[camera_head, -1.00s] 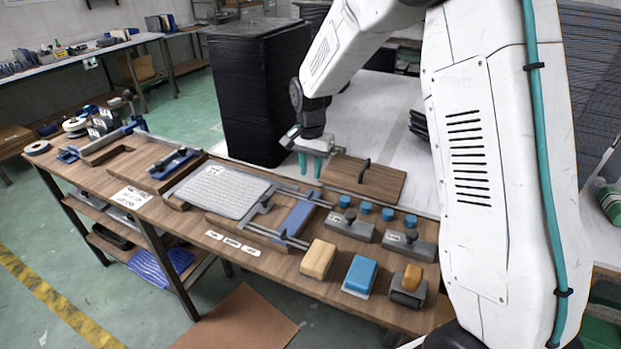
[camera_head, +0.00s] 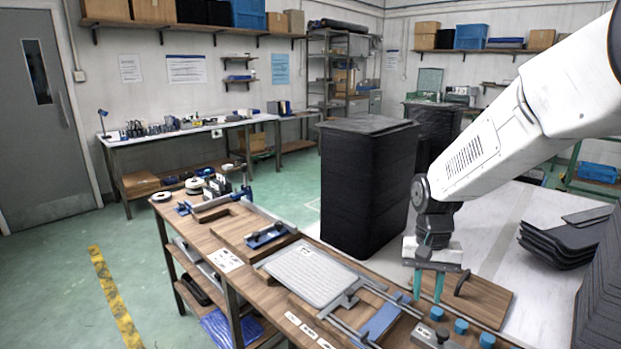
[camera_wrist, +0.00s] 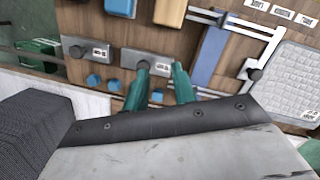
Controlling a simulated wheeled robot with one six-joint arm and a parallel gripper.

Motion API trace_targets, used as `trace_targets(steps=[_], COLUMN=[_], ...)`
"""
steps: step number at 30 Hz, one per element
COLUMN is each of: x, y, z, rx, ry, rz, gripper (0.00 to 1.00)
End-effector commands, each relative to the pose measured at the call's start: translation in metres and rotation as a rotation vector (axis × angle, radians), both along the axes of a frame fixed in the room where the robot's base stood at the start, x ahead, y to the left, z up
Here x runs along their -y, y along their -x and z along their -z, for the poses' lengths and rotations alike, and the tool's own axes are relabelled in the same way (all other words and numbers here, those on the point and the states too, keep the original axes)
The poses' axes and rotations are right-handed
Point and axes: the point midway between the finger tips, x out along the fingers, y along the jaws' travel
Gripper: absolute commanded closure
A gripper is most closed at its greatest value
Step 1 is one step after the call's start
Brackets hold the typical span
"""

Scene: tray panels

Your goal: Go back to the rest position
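My gripper (camera_head: 428,284) hangs over the back edge of the wooden workbench, beside the brown board with a black handle (camera_head: 492,298). Its two teal fingers point down and stand apart with nothing between them. The wrist view also shows both fingers of my gripper (camera_wrist: 160,88) with a clear gap, over the bench side with a grey knobbed block (camera_wrist: 146,64) and small blue caps. I cannot tell how far the fingertips are above the surface. My white arm reaches in from the right.
A tall black stack (camera_head: 362,195) stands close behind the bench, left of my arm. The bench carries a light grey textured panel (camera_head: 308,272) and a blue bar (camera_head: 381,320). Dark trays (camera_head: 560,245) lie on the white table at right. Green floor at left is open.

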Motion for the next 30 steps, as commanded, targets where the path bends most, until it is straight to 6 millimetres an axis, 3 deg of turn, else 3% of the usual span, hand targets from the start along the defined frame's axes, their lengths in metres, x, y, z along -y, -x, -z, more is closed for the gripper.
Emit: trace_targets(steps=[3,9,18,24,30], x=[0.003,0.008,0.013,0.015,0.017], y=[0.039,0.102,0.187,0.232,0.252], z=[-0.03,-0.067,-0.101,-0.112,-0.122], rx=[0.002,0.016,0.081,0.159,0.25], ry=[-0.016,-0.038,-0.051,-0.041,-0.024], rz=[-0.086,-0.212,-0.341,-0.372,-0.366], gripper=[0.73,0.73,0.73,0.73,0.73])
